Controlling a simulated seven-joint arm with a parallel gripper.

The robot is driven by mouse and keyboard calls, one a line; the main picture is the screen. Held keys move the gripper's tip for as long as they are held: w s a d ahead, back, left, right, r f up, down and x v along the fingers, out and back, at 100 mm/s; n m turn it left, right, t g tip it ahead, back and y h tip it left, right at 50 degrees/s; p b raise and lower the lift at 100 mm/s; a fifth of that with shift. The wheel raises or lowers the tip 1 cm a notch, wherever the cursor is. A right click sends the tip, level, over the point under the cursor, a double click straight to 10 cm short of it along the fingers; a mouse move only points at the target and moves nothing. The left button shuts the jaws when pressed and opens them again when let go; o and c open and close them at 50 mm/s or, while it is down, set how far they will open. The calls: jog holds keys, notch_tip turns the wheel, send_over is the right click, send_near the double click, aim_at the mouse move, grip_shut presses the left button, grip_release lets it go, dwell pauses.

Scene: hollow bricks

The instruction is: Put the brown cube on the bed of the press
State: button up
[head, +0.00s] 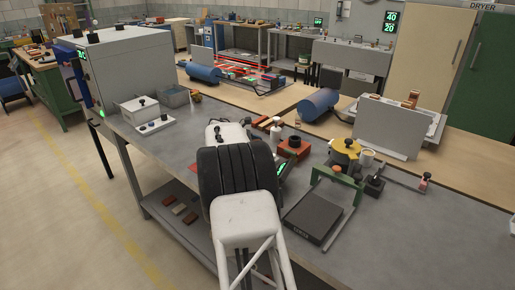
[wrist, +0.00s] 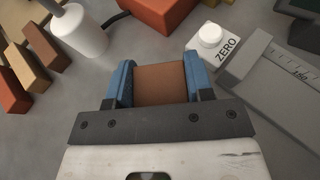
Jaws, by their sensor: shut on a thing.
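In the wrist view my gripper (wrist: 158,72) has its two blue fingers shut on the brown cube (wrist: 160,86), one on each side. The cube's upper face shows flat between them. In the head view my own arm hides the gripper and the cube. A green arched frame (head: 337,178) stands on the bench to the right of my arm, and it looks like the press. A dark flat slab (head: 312,219) lies just in front of it. I cannot clearly tell the press bed. The press is not clearly in the wrist view.
The wrist view shows an orange block (wrist: 168,12), a white cylinder (wrist: 78,32) with a cable, a ZERO button (wrist: 211,36), a grey instrument (wrist: 272,75) and several small coloured bricks (wrist: 44,46) close by. In the head view a yellow pot (head: 345,152) stands behind the green frame.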

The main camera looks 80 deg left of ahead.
jog(key=shift+f, duration=0.85)
jog(key=shift+f, duration=0.2)
jog(key=o, duration=1)
jog(key=shift+r, duration=0.2)
jog(key=v, duration=1.2)
jog(key=shift+o, duration=0.4)
